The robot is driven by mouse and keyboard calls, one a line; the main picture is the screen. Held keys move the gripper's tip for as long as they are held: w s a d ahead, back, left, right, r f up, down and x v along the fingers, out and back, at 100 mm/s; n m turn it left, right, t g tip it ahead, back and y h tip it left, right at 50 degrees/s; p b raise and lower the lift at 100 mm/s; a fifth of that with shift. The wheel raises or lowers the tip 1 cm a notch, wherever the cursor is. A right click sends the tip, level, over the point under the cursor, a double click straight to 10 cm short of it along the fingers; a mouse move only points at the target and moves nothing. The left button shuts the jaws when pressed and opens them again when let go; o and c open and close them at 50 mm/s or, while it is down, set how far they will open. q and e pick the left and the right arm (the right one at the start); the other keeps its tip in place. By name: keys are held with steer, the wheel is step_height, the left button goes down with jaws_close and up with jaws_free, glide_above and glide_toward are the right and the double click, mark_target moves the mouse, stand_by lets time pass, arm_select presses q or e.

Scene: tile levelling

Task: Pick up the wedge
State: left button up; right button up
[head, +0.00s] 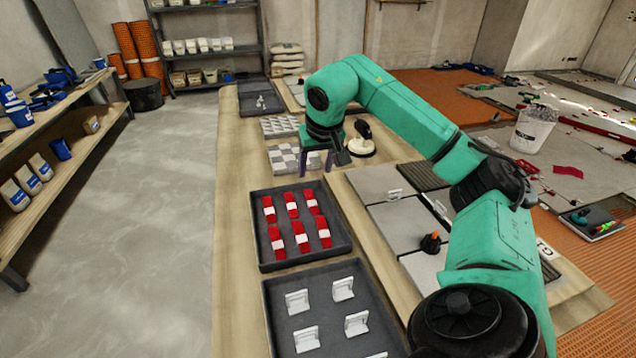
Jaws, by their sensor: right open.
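Several red wedges with white middles lie in two rows in a dark tray (262,228) near the middle of the head view. One of these wedges (292,205) is in the row farther from me. My right gripper (316,170) points down beyond this tray, over the area near the grey-and-white patterned trays. It is open, and I see nothing between its fingers. It is apart from the wedges. My left gripper is not in view.
A second dark tray (318,284) nearer me holds white clips (297,301). Grey tiles (395,223) with clips lie to the right, with a small orange-topped dark tool (431,242) on them. A suction cup tool (362,144) stands right of the gripper.

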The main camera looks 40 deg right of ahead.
glide_toward(309, 194)
steer(key=shift+x, duration=0.8)
steer(key=x, duration=0.6)
steer(key=shift+f+b, duration=0.25)
steer(key=shift+b, duration=0.05)
steer(key=shift+w+f, duration=0.1)
steer(key=shift+f, duration=0.05)
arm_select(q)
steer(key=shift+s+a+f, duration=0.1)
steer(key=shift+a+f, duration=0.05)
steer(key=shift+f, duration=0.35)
arm_select(e)
jaws_close()
